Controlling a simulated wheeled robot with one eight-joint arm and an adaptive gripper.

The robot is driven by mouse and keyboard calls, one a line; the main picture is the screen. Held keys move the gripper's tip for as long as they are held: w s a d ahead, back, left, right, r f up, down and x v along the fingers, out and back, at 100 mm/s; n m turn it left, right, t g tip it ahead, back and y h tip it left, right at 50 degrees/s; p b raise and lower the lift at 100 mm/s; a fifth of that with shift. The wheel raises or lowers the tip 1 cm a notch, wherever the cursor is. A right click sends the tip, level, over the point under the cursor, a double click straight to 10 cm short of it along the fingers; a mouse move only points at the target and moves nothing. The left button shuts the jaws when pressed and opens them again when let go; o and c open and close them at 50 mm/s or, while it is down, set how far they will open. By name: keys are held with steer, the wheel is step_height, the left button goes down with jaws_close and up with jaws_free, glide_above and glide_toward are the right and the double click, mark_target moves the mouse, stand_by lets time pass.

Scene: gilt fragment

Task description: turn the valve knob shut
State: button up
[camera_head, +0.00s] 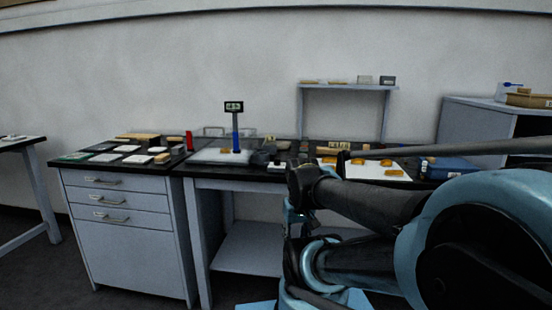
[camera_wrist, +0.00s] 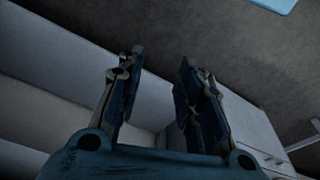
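I cannot make out a valve knob in either view; my arm hides part of the bench in the head view. My gripper (camera_wrist: 161,57) shows in the wrist view with its two dark blue fingers spread apart. Nothing is between the fingers. Beyond them are pale furniture panels and dark floor, and no finger visibly touches anything. In the head view my arm comes in from the right and bends down in front of the bench; the fingers cannot be made out there.
A dark-topped bench (camera_head: 240,174) carries a small display on a blue post (camera_head: 235,135), a red upright object (camera_head: 189,140), pale flat pieces and a blue box (camera_head: 450,168). A drawer cabinet (camera_head: 125,240) stands left. A raised shelf (camera_head: 345,87) stands behind. Floor shows at left.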

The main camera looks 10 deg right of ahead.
steer(key=shift+o, duration=1.2)
step_height(320, 180, up, 33)
steer(key=m+g, duration=0.2)
steer(key=m, duration=1.1)
glide_above(277, 162)
steer(key=w, duration=0.2)
steer(key=f, duration=1.6)
steer(key=shift+s+d+f, duration=0.15)
steer(key=shift+s+f, duration=0.1)
steer(key=shift+f, duration=0.15)
jaws_close()
